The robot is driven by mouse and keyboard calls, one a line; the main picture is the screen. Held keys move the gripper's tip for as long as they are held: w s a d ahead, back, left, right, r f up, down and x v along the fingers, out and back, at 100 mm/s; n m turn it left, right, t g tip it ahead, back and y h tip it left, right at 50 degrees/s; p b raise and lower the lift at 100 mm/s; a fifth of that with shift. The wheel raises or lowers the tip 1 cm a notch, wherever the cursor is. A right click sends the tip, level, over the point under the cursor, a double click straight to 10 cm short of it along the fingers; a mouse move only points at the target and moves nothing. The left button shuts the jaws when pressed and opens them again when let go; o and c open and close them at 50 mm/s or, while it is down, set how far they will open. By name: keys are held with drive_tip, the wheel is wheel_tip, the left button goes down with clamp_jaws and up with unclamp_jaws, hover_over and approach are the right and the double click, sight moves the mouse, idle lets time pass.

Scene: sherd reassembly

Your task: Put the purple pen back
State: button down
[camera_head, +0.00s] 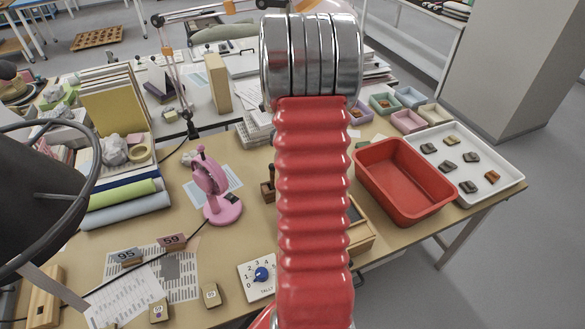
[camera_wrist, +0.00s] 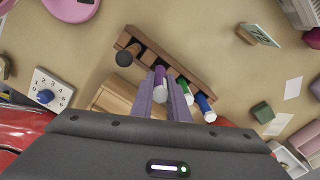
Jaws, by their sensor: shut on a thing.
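In the wrist view the purple pen (camera_wrist: 159,78), with a white end toward me, is between the two fingers of my gripper (camera_wrist: 166,92), which is shut on it. Beneath is a dark wooden pen rack (camera_wrist: 134,39), running diagonally. A thick black-ended item (camera_wrist: 124,58) stands at its left end. A green pen (camera_wrist: 187,90) and a blue pen (camera_wrist: 206,107) with white ends stand toward its right end. The purple pen overlaps the rack between the black and green items; I cannot tell whether it touches it. In the head view my arm hides most of the rack (camera_head: 267,191).
A wooden box (camera_wrist: 112,96) lies beside the rack. A red tub (camera_head: 405,208) and a white sherd tray (camera_head: 508,172) are at right. Open table lies beyond the rack.

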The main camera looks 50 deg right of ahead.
drive_tip(key=shift+f, duration=1.85)
drive_tip(key=shift+f, duration=0.45)
drive_tip(key=c, duration=1.7)
unclamp_jaws()
wheel_tip(320, 180, up, 13)
drive_tip(key=shift+f, duration=0.1)
